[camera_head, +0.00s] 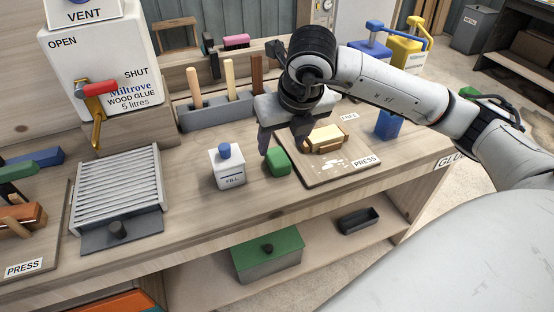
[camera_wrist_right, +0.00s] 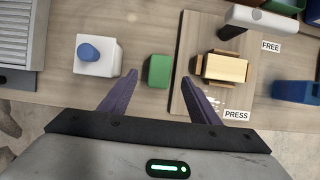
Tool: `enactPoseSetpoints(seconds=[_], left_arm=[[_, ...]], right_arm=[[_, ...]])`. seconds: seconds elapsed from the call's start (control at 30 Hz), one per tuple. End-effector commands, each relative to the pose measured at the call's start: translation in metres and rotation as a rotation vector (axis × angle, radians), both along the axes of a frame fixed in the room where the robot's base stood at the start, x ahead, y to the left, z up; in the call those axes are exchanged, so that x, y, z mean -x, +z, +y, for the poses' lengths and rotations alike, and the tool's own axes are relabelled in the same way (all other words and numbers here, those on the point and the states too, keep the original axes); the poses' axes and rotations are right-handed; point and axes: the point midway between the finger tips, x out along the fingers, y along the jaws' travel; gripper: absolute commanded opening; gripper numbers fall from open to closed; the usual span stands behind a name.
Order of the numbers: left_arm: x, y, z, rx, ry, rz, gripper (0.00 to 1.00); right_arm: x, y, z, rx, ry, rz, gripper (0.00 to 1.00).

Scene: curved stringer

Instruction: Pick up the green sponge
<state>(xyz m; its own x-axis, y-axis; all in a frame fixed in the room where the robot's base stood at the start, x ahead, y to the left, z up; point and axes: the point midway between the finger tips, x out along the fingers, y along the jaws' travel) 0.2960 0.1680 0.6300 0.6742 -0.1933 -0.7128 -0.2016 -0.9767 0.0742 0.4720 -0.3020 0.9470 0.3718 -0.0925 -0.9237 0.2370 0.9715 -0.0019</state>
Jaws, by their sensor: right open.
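The green sponge (camera_head: 278,161) is a small block on the workbench, between the white FILL bottle (camera_head: 227,166) and the board marked PRESS (camera_head: 325,178). In the right wrist view, the sponge (camera_wrist_right: 158,71) lies between the lines of the two fingers, just beyond their tips. My right gripper (camera_head: 284,142) is open and empty, pointing down over the bench close to the sponge. Its purple fingers also show in the right wrist view (camera_wrist_right: 160,79), spread wider than the sponge. I see no contact with the sponge. My left gripper is not in view.
A wooden block (camera_wrist_right: 224,68) sits on the PRESS board right of the sponge. Behind is a grey rack (camera_head: 218,112) of upright handles. A blue block (camera_head: 388,125) stands farther right. A ribbed grey tray (camera_head: 118,190) and a glue tank (camera_head: 100,55) are left.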

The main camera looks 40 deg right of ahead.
Motion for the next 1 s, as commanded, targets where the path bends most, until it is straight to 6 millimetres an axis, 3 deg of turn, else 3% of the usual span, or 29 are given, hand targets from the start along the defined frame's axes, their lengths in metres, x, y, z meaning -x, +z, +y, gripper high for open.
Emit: enactPoseSetpoints(seconds=[0.17, 0.5, 0.77, 1.0], left_arm=[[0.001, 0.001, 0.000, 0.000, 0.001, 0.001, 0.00], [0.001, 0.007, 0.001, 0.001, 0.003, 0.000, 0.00], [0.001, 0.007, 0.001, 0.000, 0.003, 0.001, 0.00], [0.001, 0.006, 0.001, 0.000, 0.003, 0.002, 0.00]], right_arm=[[-0.004, -0.012, -0.001, -0.001, 0.002, 0.002, 0.56], [-0.016, -0.055, -0.005, -0.002, 0.003, 0.001, 0.56], [-0.018, -0.057, -0.005, -0.003, 0.005, -0.001, 0.56], [-0.018, -0.057, -0.005, -0.004, 0.004, -0.001, 0.16]])
